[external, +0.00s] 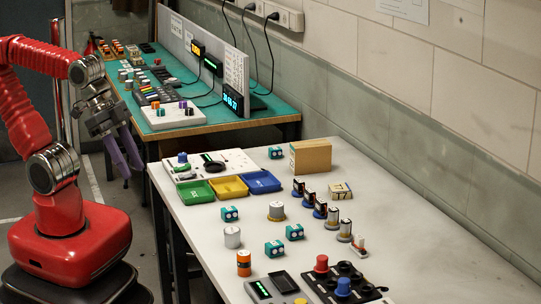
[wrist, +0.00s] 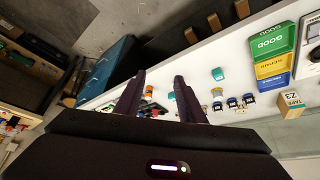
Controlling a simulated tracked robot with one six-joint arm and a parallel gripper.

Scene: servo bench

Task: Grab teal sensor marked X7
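Several teal sensors with white faces are on the white bench: one at the back (external: 276,152), one in front of the trays (external: 229,213), one at centre (external: 294,231) and one nearer the front (external: 275,248). Their markings are too small to read, so I cannot tell which is X7. A teal sensor (wrist: 218,74) also shows in the wrist view, right of the fingers. My gripper (external: 123,165) hangs left of the bench, away from every sensor. In the wrist view its dark fingers (wrist: 158,77) are apart with nothing held between them.
Green (external: 197,192), yellow (external: 229,186) and blue (external: 262,181) trays sit near a cardboard box (external: 311,155). Silver cylinders, an orange cylinder (external: 244,263) and a row of small motors (external: 320,209) stand around the sensors. A teal-topped bench (external: 215,122) is behind.

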